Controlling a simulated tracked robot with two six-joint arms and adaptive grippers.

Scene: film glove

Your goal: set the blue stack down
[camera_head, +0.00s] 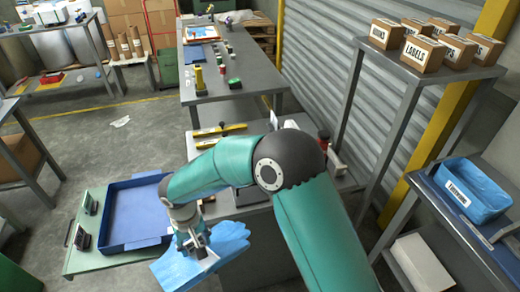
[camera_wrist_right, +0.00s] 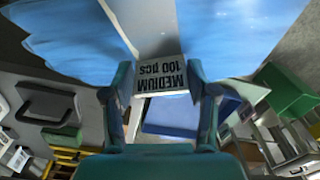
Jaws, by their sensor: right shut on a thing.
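The blue stack (camera_head: 228,240) is a pile of flat blue gloves with a white paper band. In the wrist view the stack (camera_wrist_right: 245,45) fills the top, and its band (camera_wrist_right: 160,82) reads "MEDIUM 100 pcs". My right gripper (camera_head: 200,252) is shut on the stack at the band; its two fingers (camera_wrist_right: 160,95) show on either side of the label. The stack appears raised, to the right of and nearer than an empty dark blue tray (camera_head: 110,222). The tray also shows below the label in the wrist view (camera_wrist_right: 170,130). My left gripper is not in view.
The tray lies on a green-topped table (camera_head: 82,262) with small dark holders (camera_head: 82,237) at its left. A grey bench (camera_head: 236,112) stands farther back. At right, a shelf (camera_head: 395,150) carries labelled boxes and a blue bin (camera_head: 472,190) sits lower.

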